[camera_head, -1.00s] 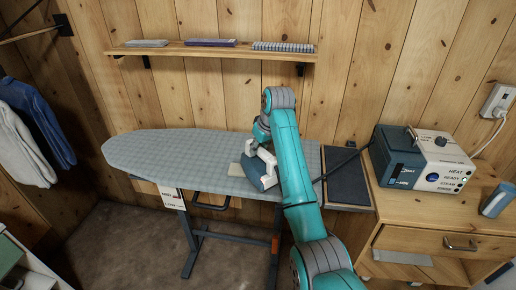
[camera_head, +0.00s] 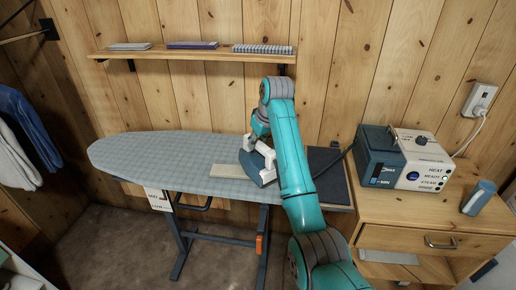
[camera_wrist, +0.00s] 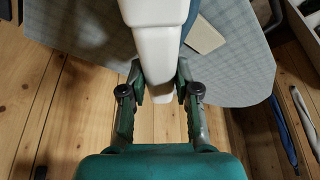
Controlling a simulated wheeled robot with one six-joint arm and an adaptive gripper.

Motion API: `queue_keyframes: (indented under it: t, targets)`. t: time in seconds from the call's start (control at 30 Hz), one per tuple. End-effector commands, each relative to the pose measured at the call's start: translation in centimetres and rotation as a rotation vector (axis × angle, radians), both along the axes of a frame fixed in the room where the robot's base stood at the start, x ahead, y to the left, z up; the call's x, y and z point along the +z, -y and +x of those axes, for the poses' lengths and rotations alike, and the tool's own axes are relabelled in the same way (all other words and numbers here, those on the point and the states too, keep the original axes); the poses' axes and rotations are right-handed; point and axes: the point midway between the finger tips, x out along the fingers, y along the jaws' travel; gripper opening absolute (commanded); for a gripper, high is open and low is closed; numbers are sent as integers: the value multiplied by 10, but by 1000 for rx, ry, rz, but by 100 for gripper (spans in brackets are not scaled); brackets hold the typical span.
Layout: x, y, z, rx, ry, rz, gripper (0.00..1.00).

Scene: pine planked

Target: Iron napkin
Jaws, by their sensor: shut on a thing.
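A blue and white iron (camera_head: 259,163) is on the right part of the grey checked ironing board (camera_head: 150,157). My gripper (camera_wrist: 158,90) is shut on the iron's white handle (camera_wrist: 157,45), and my arm comes in from the lower right. A flat beige napkin (camera_head: 213,177) lies on the board at the iron's left; its right end meets or goes under the iron, I cannot tell which. The napkin also shows in the wrist view (camera_wrist: 204,36). I cannot see whether the iron's sole touches the cloth.
A dark rest pad (camera_head: 328,176) is at the board's right end. A steam station (camera_head: 403,158) and a blue bottle (camera_head: 478,198) stand on the wooden cabinet (camera_head: 445,215). A wall shelf (camera_head: 190,53) holds folded cloths. The board's left half is clear.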

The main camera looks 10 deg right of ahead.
Motion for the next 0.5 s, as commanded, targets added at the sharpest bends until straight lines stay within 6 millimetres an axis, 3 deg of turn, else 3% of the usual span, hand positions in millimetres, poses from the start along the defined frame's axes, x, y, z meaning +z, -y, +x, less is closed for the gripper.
queue_keyframes:
  t: [0.5]
  targets:
    - [48,-8,4,-2,6,1,0]
